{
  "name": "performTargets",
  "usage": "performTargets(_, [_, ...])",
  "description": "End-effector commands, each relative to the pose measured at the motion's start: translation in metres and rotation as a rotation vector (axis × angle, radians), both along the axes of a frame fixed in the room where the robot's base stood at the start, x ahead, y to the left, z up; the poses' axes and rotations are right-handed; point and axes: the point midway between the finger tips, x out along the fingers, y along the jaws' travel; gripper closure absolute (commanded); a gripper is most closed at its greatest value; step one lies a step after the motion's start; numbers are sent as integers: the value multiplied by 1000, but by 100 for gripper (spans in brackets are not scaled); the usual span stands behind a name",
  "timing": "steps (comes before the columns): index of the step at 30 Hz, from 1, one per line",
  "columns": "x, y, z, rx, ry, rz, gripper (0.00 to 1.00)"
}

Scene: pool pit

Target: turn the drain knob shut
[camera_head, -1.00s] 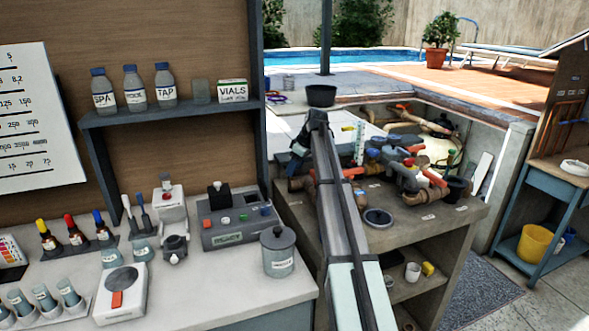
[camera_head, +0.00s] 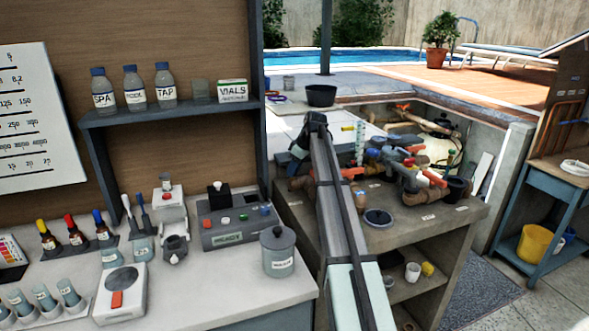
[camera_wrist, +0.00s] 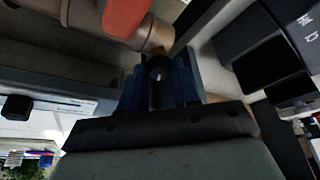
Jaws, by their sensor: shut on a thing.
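In the wrist view, my gripper (camera_wrist: 160,80) has its two dark blue fingers shut on a small dark round knob (camera_wrist: 157,70). The knob sits between the fingertips, close to a brown pipe (camera_wrist: 88,18). Most of the knob is hidden by the fingers, and I cannot read its turn angle or any label. In the head view, my arm reaches over the pit bench towards the left end of the pipework. There the knob and the fingertips are hidden behind my arm.
An orange handle (camera_wrist: 125,14) lies close to the gripper in the wrist view. In the head view, valves with red and blue handles (camera_head: 400,160) crowd right of my arm. A dark round dish (camera_head: 378,217) is on the bench (camera_head: 440,228). A black bowl (camera_head: 321,95) stands behind.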

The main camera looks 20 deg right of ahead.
Motion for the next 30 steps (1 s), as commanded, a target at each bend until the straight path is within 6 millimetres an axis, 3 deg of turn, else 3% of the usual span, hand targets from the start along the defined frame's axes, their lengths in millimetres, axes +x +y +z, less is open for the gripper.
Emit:
performTargets(14, [-2,2,0,0,0,-109,100])
performTargets(30, [-3,6,0,0,-1,-591,100])
